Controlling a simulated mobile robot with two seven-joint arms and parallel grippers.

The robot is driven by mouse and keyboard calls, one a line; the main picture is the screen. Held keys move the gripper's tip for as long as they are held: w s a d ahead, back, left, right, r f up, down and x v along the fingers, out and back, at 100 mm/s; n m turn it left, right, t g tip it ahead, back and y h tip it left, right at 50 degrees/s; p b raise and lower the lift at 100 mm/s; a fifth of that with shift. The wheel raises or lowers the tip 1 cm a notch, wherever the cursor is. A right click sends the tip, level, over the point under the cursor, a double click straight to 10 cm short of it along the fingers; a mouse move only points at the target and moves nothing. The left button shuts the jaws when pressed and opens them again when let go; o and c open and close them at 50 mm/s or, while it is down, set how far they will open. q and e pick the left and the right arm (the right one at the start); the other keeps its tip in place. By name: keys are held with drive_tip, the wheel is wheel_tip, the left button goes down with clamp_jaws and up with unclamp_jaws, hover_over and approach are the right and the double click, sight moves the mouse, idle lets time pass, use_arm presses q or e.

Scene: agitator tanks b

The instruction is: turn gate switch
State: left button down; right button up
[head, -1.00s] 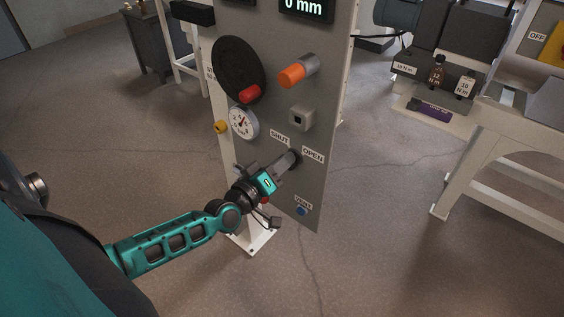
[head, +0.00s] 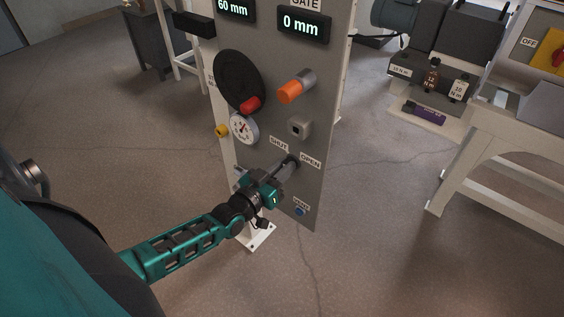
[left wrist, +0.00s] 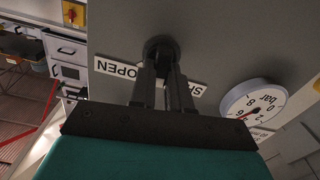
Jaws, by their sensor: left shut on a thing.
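The gate switch (left wrist: 160,47) is a dark round knob low on a grey upright panel (head: 318,140), between the SHUT label (head: 279,144) and the OPEN label (head: 310,162). My left gripper (head: 286,165) reaches it from the lower left and is shut on it. In the left wrist view the two dark fingers (left wrist: 163,85) close on the knob and hide most of it, so its exact angle is hard to tell. The gate display (head: 301,26) above reads 0 mm. My right gripper is not in view.
Above the switch are a square grey button (head: 300,127), an orange handle (head: 291,93), a pressure gauge (head: 244,128) and a black wheel with a red knob (head: 250,104). A blue button (head: 300,211) sits below. A white-legged bench (head: 470,165) stands at right. The floor between is clear.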

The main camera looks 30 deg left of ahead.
use_arm(q)
drive_tip(key=m, duration=0.3)
drive_tip(key=m+p, duration=0.1)
drive_tip(key=m, duration=0.3)
drive_tip(key=m+p, duration=0.1)
drive_tip(key=m, duration=0.2)
drive_tip(key=shift+d+f, duration=0.15)
drive_tip(key=shift+d, duration=0.25)
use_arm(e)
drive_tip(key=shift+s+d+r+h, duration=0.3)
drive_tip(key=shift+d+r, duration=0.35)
use_arm(q)
drive_tip(key=shift+m+p, duration=0.3)
drive_tip(key=shift+m, duration=0.1)
drive_tip(key=c, duration=1.1)
unclamp_jaws()
